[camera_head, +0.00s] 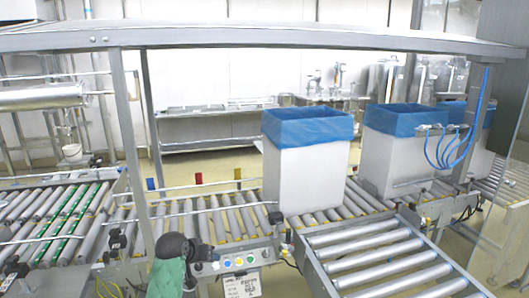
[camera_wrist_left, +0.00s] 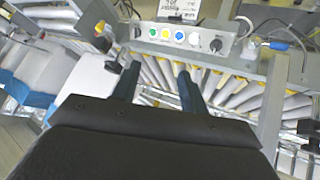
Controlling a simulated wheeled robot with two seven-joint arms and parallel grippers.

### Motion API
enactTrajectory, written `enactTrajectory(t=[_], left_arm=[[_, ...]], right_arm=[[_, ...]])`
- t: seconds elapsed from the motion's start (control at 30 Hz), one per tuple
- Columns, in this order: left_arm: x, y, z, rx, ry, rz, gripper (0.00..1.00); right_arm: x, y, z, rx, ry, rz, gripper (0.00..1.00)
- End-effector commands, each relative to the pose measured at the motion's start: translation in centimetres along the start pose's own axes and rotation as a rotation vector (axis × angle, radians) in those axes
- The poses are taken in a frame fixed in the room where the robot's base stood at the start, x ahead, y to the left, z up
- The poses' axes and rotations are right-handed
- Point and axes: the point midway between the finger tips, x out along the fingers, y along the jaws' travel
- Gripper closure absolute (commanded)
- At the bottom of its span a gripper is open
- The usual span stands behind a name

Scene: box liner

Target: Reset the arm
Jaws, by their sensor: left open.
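My left gripper (camera_wrist_left: 157,78) is open and empty in the left wrist view, its two dark fingers apart. Rollers and a control panel (camera_wrist_left: 175,36) with coloured buttons lie beyond the fingertips. In the head view a dark part of my left arm shows at the bottom, left of the same panel (camera_head: 236,263); the fingertips cannot be made out there. My right gripper is not in view. A white box (camera_head: 305,180) with a blue liner (camera_head: 308,127) over its rim stands upright on the roller conveyor, well apart from my arm.
More blue-lined boxes (camera_head: 392,165) stand on the conveyor at the right. An empty roller section (camera_head: 375,262) is at the front right. Rollers with green strips (camera_head: 60,220) are at the left. A metal frame beam (camera_head: 260,38) crosses above; its posts stand near my arm.

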Motion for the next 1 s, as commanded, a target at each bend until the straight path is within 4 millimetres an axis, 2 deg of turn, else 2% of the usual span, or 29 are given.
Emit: enactTrajectory(t=[0.03, 0.1, 0.5, 0.77, 1.0], left_arm=[[-1.0, 0.5, 1.9, 0.037, -0.006, -0.025, 0.56], [-2.3, 0.9, 4.4, 0.081, -0.015, -0.060, 0.56], [-8.3, 3.7, 18.1, 0.163, -0.091, -0.157, 0.56], [-11.3, 5.6, 26.8, 0.166, -0.170, -0.149, 0.56], [-12.9, 7.1, 35.6, 0.150, -0.297, -0.114, 0.56]], right_arm=[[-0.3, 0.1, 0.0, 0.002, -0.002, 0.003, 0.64], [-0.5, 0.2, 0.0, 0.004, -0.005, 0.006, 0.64], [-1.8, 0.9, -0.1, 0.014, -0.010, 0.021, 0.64], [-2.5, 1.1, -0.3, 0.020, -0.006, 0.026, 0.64], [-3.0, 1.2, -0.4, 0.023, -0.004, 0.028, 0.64]])
